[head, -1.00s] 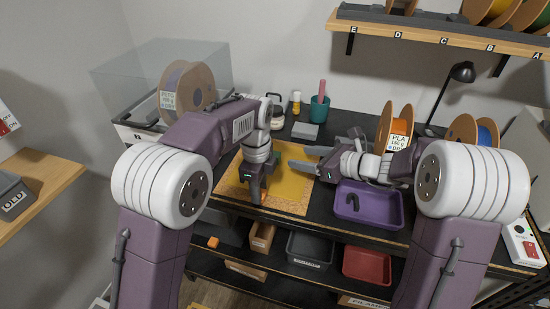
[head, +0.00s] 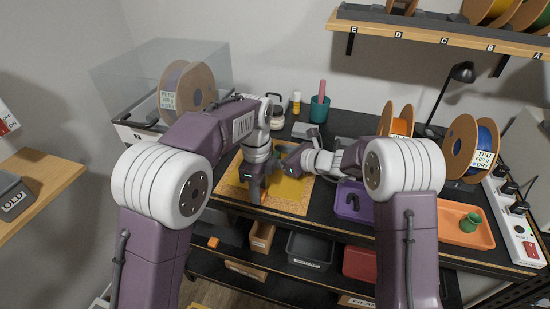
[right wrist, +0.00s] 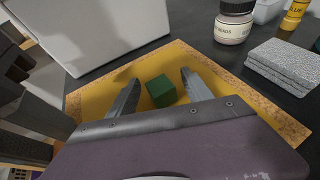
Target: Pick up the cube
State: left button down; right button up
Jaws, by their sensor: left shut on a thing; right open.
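A small green cube (right wrist: 161,91) sits on the yellow mat (right wrist: 95,98) in the right wrist view. My right gripper (right wrist: 160,80) is open, with one finger on each side of the cube; no contact shows. In the head view my right gripper (head: 286,160) is over the mat (head: 232,184), and I cannot make out the cube there. My left gripper (head: 257,196) points down near the mat's front edge, left of the right one. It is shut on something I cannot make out.
A white jar (right wrist: 233,28) and a stack of grey slabs (right wrist: 283,66) stand behind the mat. A purple tray (head: 352,212) and an orange tray (head: 470,238) lie to the right. A teal cup (head: 319,110) stands at the back.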

aim_at(275, 154)
grip_shut()
notch_tip(275, 154, up, 10)
jog(key=shift+r, duration=0.1)
pick_arm(q)
jog(key=c, duration=0.9)
grip_release()
